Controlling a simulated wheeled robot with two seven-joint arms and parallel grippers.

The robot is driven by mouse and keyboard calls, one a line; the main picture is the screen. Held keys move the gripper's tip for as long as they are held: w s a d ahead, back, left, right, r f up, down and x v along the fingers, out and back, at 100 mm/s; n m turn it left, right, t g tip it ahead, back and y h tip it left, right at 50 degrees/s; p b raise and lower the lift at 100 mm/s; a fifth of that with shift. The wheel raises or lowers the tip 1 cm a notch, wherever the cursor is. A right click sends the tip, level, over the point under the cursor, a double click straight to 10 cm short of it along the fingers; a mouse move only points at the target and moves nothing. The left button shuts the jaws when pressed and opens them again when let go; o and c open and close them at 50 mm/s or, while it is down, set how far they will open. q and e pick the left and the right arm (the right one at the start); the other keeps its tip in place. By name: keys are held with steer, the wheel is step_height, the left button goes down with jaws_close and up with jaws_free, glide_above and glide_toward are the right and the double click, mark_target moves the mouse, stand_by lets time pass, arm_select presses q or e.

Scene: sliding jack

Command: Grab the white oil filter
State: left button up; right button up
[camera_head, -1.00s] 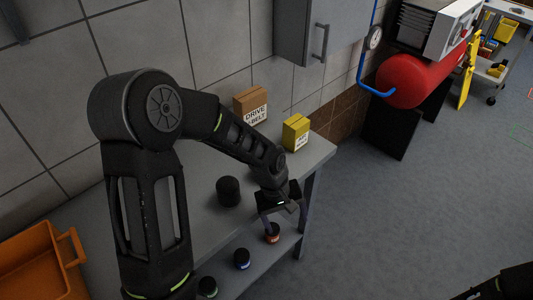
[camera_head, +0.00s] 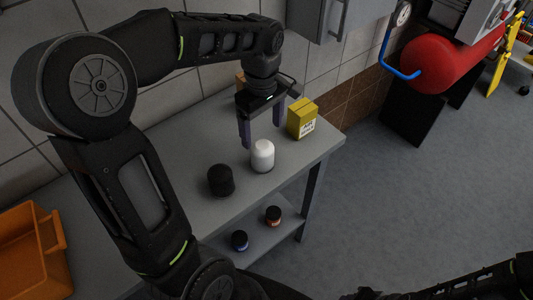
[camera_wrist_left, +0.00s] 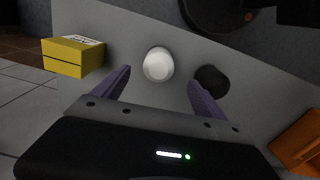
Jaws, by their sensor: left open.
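The white oil filter (camera_head: 262,156) stands upright on the grey workbench top, right of a black filter (camera_head: 221,180). My left gripper (camera_head: 263,140) is open and empty, its two purple fingers pointing down just behind and above the white filter. In the left wrist view the white filter (camera_wrist_left: 158,64) lies ahead of the gap between the open fingers (camera_wrist_left: 157,78), apart from both. The black filter (camera_wrist_left: 211,79) is near the right fingertip there. Part of my right arm shows at the lower right of the head view; its gripper cannot be made out.
A yellow box (camera_head: 302,118) stands on the bench right of my left gripper. A brown box (camera_head: 240,80) is mostly hidden behind my arm. An orange bin (camera_head: 32,250) is at lower left. Small jars (camera_head: 273,215) sit on the lower shelf. The wall is close behind.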

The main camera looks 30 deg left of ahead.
mark_target(262, 145)
arm_select(q)
steer(key=shift+s+f+b, duration=0.1)
steer(key=shift+f+b, duration=0.3)
steer(key=shift+f, duration=0.35)
step_height(262, 145, down, 3)
steer(key=b, duration=0.2)
steer(key=shift+r+b, duration=0.15)
steer(key=shift+b, duration=0.15)
steer(key=shift+f, duration=1.25)
steer(key=shift+f, duration=0.15)
steer(key=f, duration=0.1)
steer(key=f+p, duration=0.1)
steer(key=f, duration=0.3)
steer(key=shift+w+a, duration=0.1)
steer(key=shift+w, duration=0.15)
